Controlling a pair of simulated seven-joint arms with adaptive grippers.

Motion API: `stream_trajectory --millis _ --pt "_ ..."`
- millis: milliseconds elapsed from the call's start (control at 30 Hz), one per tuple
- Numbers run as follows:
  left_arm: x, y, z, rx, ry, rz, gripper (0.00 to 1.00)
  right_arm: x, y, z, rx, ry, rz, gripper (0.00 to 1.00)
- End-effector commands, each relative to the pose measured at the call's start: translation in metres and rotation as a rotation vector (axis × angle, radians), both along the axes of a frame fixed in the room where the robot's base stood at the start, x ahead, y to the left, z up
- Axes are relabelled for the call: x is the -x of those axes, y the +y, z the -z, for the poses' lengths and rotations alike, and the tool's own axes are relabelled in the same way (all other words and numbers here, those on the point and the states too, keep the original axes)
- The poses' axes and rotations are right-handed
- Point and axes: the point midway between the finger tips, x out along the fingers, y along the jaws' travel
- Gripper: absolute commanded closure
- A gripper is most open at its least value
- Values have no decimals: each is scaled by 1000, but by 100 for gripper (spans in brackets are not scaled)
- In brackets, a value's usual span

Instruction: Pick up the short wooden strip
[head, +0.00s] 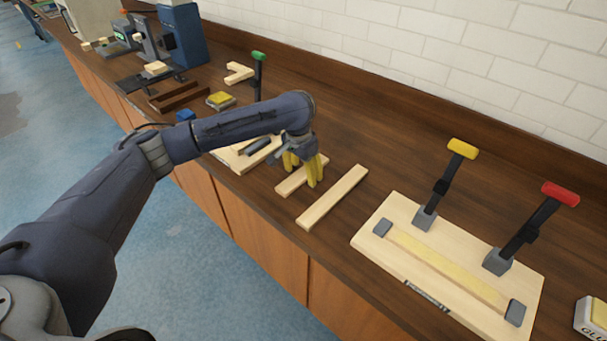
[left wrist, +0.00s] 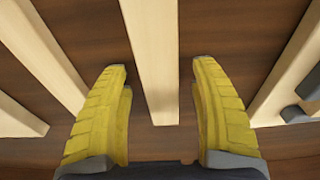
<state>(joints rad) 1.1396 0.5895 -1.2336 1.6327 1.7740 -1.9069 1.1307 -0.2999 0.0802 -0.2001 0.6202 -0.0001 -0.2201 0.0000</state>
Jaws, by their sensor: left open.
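The short wooden strip (head: 292,183) lies on the dark wooden bench, left of a longer pale strip (head: 333,197). My left gripper (head: 302,178) is over the short strip with its yellow fingers pointing down and spread apart. In the left wrist view, the short strip (left wrist: 150,60) runs between the two open fingers of the left gripper (left wrist: 160,72), with a gap on each side. The fingers hide part of the strip in the head view. My right gripper is not in view.
Right is a board (head: 385,255) with yellow-handled (head: 462,149) and red-handled (head: 559,195) clamps. A wooden fixture (head: 238,160) lies close left of the gripper. A green-handled clamp (head: 258,57) stands behind. Bare bench lies between the long strip and the wall.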

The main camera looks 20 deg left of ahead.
Motion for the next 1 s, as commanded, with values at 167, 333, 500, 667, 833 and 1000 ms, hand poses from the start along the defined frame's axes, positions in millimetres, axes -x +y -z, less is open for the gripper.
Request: stream_trajectory --millis 167,333,500,667,833,1000 --pt "0 0 0 0 0 0 44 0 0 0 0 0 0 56" --pt "0 0 0 0 0 0 64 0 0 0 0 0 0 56" --pt "0 0 0 -1 0 0 84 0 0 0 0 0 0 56" --pt "0 0 0 -1 0 0 95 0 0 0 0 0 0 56" --pt "0 0 0 -1 1 -1 96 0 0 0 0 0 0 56" --pt "0 1 -6 -2 -1 -1 96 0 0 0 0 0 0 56"
